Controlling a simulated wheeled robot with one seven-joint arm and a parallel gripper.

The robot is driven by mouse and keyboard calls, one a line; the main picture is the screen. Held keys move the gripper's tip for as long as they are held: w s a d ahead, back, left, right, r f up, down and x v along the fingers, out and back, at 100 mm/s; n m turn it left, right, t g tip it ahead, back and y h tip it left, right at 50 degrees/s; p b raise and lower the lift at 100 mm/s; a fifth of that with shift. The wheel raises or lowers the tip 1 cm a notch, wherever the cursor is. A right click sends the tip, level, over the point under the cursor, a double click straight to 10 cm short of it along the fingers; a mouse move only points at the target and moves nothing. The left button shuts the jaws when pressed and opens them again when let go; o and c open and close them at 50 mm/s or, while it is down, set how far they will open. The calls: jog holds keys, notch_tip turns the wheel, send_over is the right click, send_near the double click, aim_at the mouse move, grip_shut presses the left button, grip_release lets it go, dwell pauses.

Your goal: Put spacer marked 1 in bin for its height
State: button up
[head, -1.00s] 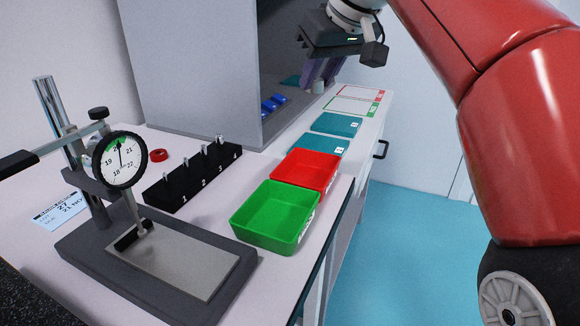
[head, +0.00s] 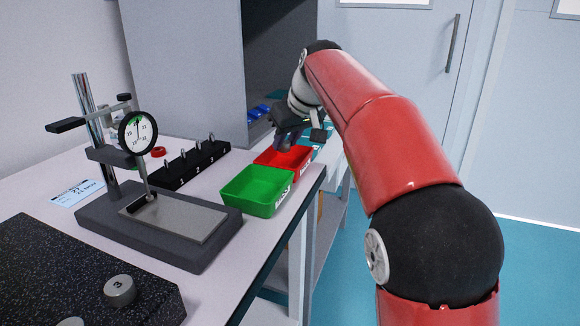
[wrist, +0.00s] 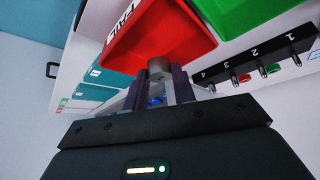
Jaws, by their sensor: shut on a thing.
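My gripper (head: 284,140) is over the red bin (head: 298,161) in the head view, with its fingers pointing down. In the wrist view my gripper (wrist: 160,78) is shut on a grey metal spacer (wrist: 159,65), held between the two fingertips. No number can be read on it. The green bin (head: 258,187) stands in front of the red one and looks empty. The arm and gripper hide part of the red bin.
A dial gauge stand (head: 160,232) is at left. A spacer marked 3 (head: 120,290) sits on a dark speckled block (head: 60,262). A grey cabinet (head: 185,70) rises behind.

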jog(key=shift+f+b, duration=1.85)
jog(key=shift+f, duration=0.45)
jog(key=o, duration=1)
jog(key=shift+r, duration=0.1)
jog(key=shift+o, duration=0.2)
jog(key=shift+r, duration=0.2)
jog(key=p+v, duration=0.2)
jog(key=v, duration=1)
jog(key=shift+f, duration=0.1)
